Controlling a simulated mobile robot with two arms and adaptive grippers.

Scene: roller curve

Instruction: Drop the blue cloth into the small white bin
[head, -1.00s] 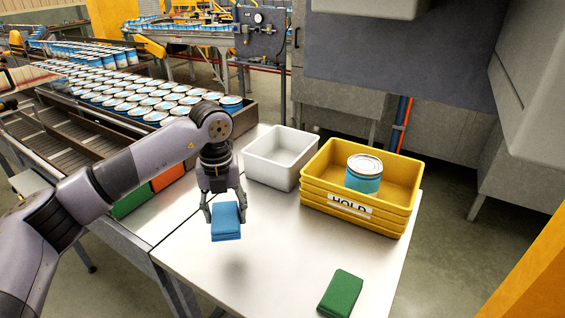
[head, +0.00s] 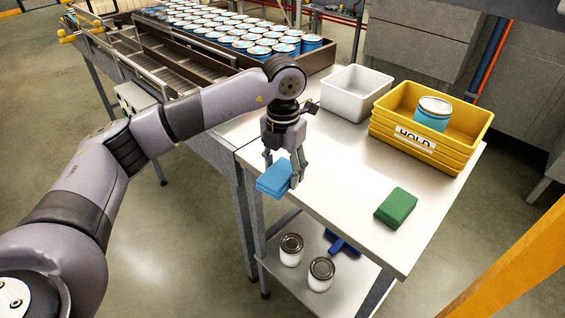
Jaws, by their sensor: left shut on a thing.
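My left gripper (head: 284,168) points down and is shut on the folded blue cloth (head: 273,179). It holds the cloth above the table near its left front edge. The small white bin (head: 354,93) stands on the table behind and to the right of the gripper. The part of its inside that I see is empty. My right gripper is not in view.
A yellow tray stack (head: 474,121) marked HOLD holds a blue can (head: 433,113), right of the bin. A folded green cloth (head: 396,207) lies on the table (head: 345,170). Two cans (head: 321,273) stand on the lower shelf. A conveyor with many cans (head: 240,35) is behind.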

